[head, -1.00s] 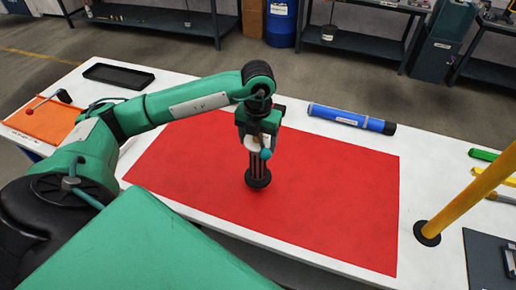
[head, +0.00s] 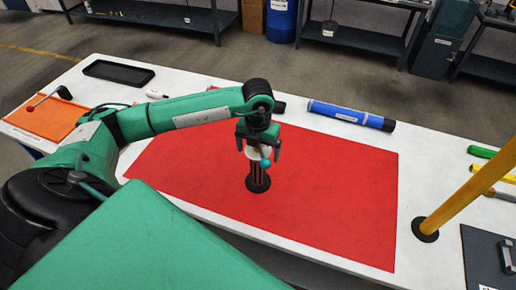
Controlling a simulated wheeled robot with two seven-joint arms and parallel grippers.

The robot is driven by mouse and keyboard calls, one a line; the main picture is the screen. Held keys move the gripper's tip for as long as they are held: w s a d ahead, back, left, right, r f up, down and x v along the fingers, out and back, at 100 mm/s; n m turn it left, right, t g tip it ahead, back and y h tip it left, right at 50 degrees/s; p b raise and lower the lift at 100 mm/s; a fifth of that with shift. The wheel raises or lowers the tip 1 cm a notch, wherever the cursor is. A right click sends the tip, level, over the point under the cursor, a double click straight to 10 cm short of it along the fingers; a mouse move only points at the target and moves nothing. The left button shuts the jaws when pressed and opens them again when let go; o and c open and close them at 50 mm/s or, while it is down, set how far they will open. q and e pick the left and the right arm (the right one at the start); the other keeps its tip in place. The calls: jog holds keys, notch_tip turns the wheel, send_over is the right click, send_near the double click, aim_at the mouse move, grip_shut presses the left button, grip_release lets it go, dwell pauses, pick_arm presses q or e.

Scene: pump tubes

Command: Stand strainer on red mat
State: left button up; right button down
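The strainer (head: 257,182), a dark ribbed piece with a round black foot, stands upright on the red mat (head: 330,190), left of the mat's middle. A pale part and a teal knob show near its top. My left gripper (head: 258,148) is right above it, pointing down. Its fingers are spread to either side of the strainer's top and look open. The gripper partly hides the top of the strainer. My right gripper is not in view.
A blue tube (head: 345,115) lies behind the mat. A black tray (head: 118,73) and an orange board (head: 45,116) are at the left. A yellow pole (head: 465,194) with a black foot stands at the right, near green and yellow pieces. The mat's right half is clear.

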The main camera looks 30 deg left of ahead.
pick_arm(q)
jog(key=shift+r, duration=0.1)
jog(key=shift+r, duration=0.2)
notch_tip(320, 180, up, 10)
jog(key=b, duration=0.3)
jog(key=shift+r, duration=0.9)
jog(key=shift+f, duration=0.1)
